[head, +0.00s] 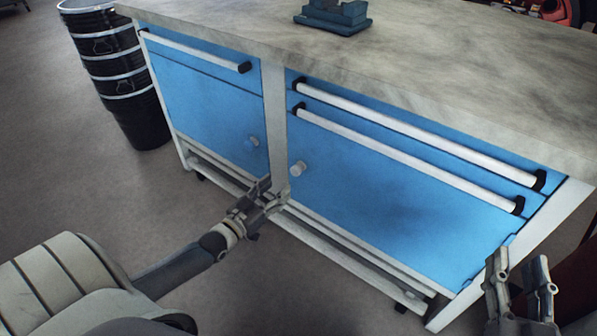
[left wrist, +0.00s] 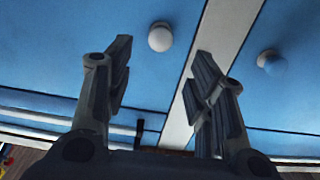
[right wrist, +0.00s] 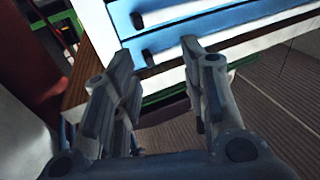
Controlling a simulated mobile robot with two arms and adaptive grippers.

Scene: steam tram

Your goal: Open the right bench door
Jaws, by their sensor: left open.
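The right bench door (head: 390,195) is a wide blue panel under the worktop and looks shut. Its round white knob (head: 298,168) is near the door's left edge. My left gripper (head: 276,187) is open and empty, a little below and left of that knob in the head view. In the left wrist view, the white knob (left wrist: 160,37) shows beyond and between the open fingertips, apart from them. My right gripper (head: 519,264) is open and empty near the bench's right end, well away from the knob.
The left bench door (head: 200,110) has its own knob (head: 251,142). Long white bar handles (head: 405,160) cross the bench front above the right knob. A blue vise (head: 335,15) sits on the worktop (head: 430,65). Black barrels (head: 115,70) stand at the left. The floor before the bench is clear.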

